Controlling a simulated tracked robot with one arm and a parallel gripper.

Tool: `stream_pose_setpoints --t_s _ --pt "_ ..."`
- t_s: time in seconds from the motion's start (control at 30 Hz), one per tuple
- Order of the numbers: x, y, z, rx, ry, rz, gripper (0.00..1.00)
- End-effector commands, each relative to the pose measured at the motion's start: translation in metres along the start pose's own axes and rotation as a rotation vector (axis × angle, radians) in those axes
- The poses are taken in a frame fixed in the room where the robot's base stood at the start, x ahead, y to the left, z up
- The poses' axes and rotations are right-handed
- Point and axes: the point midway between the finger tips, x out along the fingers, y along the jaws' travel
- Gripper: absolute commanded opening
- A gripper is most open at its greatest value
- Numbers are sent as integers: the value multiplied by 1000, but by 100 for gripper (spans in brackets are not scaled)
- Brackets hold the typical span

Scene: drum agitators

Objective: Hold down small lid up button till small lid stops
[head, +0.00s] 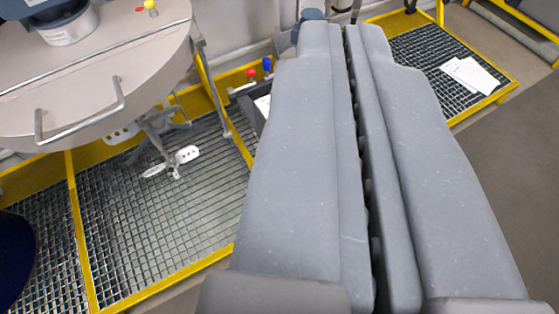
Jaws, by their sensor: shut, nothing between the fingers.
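My gripper (344,34) fills the centre and right of the head view. Its two long grey fingers lie side by side with a narrow dark gap, shut and empty. A dark control box (248,108) shows just left of the fingers, partly hidden by them. A red knob (251,73) and a blue knob (267,65) stand by it. I cannot make out the small lid up button. A large round pale lid (95,75) with a bar handle is at upper left; I cannot tell whether it is the small lid.
An agitator with white paddles (187,154) hangs under the lid, above a metal grating (170,235) with yellow edging. A second grating (425,55) at upper right carries white papers (472,76). Grey floor (500,160) lies clear at right.

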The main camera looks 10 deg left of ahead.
Motion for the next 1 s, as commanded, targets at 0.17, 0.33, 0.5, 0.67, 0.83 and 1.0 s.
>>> stream_pose_setpoints --t_s 0.17,0.33,0.5,0.67,0.83,1.0 --pt "1 0 1 0 -1 0 0" --pt "25 2 21 -5 -22 -9 0" --pt "89 -2 79 -14 -75 -33 0" --pt "155 3 153 -27 -133 -57 0" --pt "214 8 236 -34 -190 -76 0" --pt "263 13 325 -38 -246 -88 0"
